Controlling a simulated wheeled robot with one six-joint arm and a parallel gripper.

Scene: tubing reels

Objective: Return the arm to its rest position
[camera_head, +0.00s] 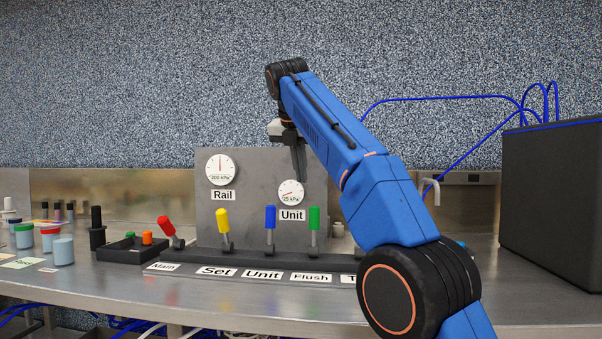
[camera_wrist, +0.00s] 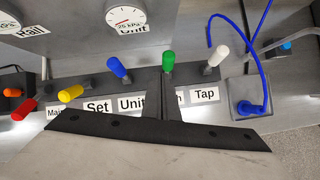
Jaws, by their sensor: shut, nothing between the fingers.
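My blue arm (camera_head: 330,120) rises from the lower right, bends at its top joint and reaches over the bench. My gripper (camera_head: 300,172) hangs fingers down in front of the grey gauge panel, above the lever row. It is shut and empty. In the wrist view its dark fingers (camera_wrist: 168,106) show in front of the lever row, near the green lever. My arm hides part of the right side of the panel in the head view.
The lever row has red (camera_head: 166,226), yellow (camera_head: 222,221), blue (camera_head: 270,217), green (camera_head: 314,218) and white (camera_wrist: 219,54) handles. The red one tilts left. Jars (camera_head: 63,250) stand left, a dark box (camera_head: 550,185) right. Blue tubing (camera_head: 440,97) loops behind my arm.

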